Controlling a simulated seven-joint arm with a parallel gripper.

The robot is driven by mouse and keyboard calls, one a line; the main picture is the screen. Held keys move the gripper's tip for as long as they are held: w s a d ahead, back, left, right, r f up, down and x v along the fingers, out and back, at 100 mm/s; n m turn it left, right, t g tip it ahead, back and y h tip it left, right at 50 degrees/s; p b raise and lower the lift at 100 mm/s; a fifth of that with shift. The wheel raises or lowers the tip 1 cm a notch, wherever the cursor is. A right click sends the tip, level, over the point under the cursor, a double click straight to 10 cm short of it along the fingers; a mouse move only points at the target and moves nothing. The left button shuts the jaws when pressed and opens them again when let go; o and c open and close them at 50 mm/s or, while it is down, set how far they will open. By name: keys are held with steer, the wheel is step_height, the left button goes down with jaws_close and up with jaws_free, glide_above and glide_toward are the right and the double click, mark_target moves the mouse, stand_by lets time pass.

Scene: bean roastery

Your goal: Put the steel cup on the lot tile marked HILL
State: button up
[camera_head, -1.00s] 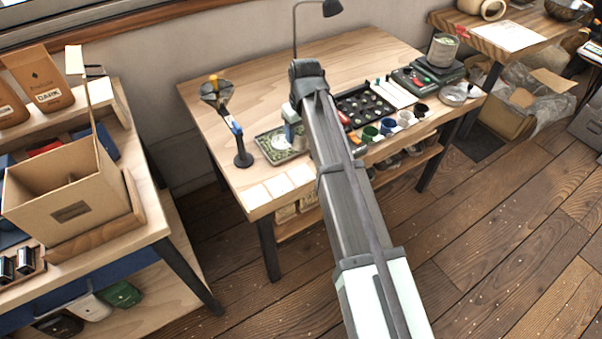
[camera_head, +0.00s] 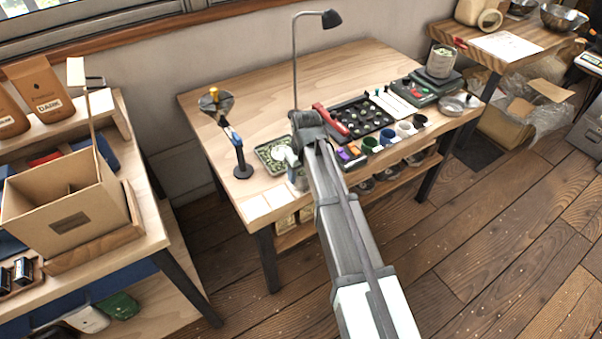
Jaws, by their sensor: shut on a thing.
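My gripper (camera_head: 291,160) is at the front left of the middle table, pointing down, small and partly hidden by my arm. It is shut on a small grey thing that looks like the steel cup (camera_head: 299,179); only part of it shows. The cup is low over the table's front edge, to the right of the pale lot tiles. Two tiles show plainly, a left one (camera_head: 255,207) and one beside it (camera_head: 276,196). Their markings are too small to read, so I cannot tell which is HILL. I cannot tell whether the cup touches anything beneath it.
A tray of green beans (camera_head: 270,152) lies just behind my gripper. A dark stand (camera_head: 241,165) rises to the left. A black sample tray (camera_head: 361,119), several coloured cups and a scale (camera_head: 436,82) are to the right.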

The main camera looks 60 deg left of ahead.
steer(key=shift+f, duration=0.35)
steer(key=shift+f, duration=0.1)
steer(key=o, duration=1.2)
steer(key=shift+c, duration=0.2)
step_height(320, 180, up, 12)
steer(key=d, duration=0.1)
steer(key=shift+d, duration=0.2)
